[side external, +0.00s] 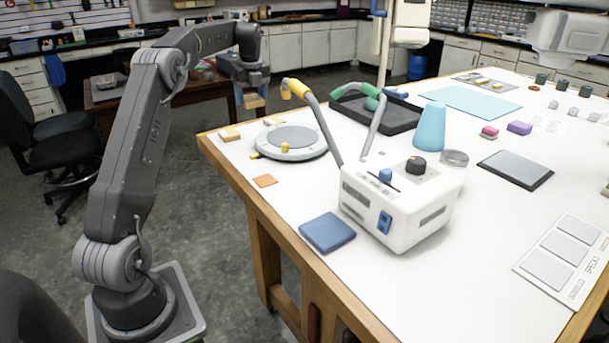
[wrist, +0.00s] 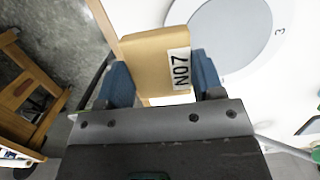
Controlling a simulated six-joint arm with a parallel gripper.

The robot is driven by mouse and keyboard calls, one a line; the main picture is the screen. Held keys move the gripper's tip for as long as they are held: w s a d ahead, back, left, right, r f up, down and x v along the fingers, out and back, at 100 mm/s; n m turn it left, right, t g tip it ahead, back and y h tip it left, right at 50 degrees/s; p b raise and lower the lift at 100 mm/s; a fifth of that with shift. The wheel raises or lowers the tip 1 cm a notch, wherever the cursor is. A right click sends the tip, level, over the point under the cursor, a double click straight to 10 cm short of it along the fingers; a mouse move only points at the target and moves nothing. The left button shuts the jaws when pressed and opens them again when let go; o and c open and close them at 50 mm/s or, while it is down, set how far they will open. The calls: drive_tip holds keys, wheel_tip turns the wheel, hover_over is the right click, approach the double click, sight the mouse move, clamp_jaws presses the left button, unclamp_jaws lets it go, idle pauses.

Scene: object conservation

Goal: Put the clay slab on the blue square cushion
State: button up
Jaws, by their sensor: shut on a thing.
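My gripper (side external: 253,92) is shut on a tan slab with a white label reading "NO7", which looks like the clay slab (wrist: 152,55). In the wrist view my gripper's blue finger pads (wrist: 163,78) press on its two sides. In the side view the slab (side external: 254,102) hangs below the fingers, raised near the table's far left corner. The blue square cushion (side external: 327,232) lies flat on the near left part of the table, with nothing on it. It is well away from my gripper and is not seen in the wrist view.
A round grey turntable (side external: 290,140) and small tan blocks (side external: 230,134) are near the far left corner. An orange tile (side external: 265,181) lies at the left edge. A white machine (side external: 400,200) with two upright tubes stands beside the cushion. A blue cone (side external: 430,128) stands behind it.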

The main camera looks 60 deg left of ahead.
drive_tip(key=s+d+f+n, duration=0.1)
drive_tip(key=s+f+n, duration=0.3)
drive_tip(key=s+f, duration=0.1)
drive_tip(key=s+d+f+n+g, duration=0.1)
drive_tip(key=s+f+n, duration=0.1)
drive_tip(key=f, duration=0.1)
drive_tip(key=shift+s+d+f, duration=0.1)
drive_tip(key=shift+s+d, duration=0.2)
drive_tip(key=shift+s, duration=0.1)
drive_tip(key=d+r+m, duration=0.1)
drive_tip(key=d+r, duration=0.1)
drive_tip(key=d, duration=0.7)
drive_tip(key=d+r+m, duration=0.1)
drive_tip(key=d+r, duration=0.1)
drive_tip(key=d, duration=0.6)
drive_tip(key=m, duration=0.3)
hover_over(327, 227)
wheel_tip(327, 227, down, 4)
drive_tip(key=shift+s+r+t, duration=0.1)
drive_tip(key=shift+s+t, duration=0.05)
drive_tip(key=shift+t, duration=0.25)
drive_tip(key=shift+d, duration=0.2)
drive_tip(key=shift+d+f, duration=0.1)
drive_tip(key=shift+f, duration=2.05)
drive_tip(key=shift+f, duration=0.15)
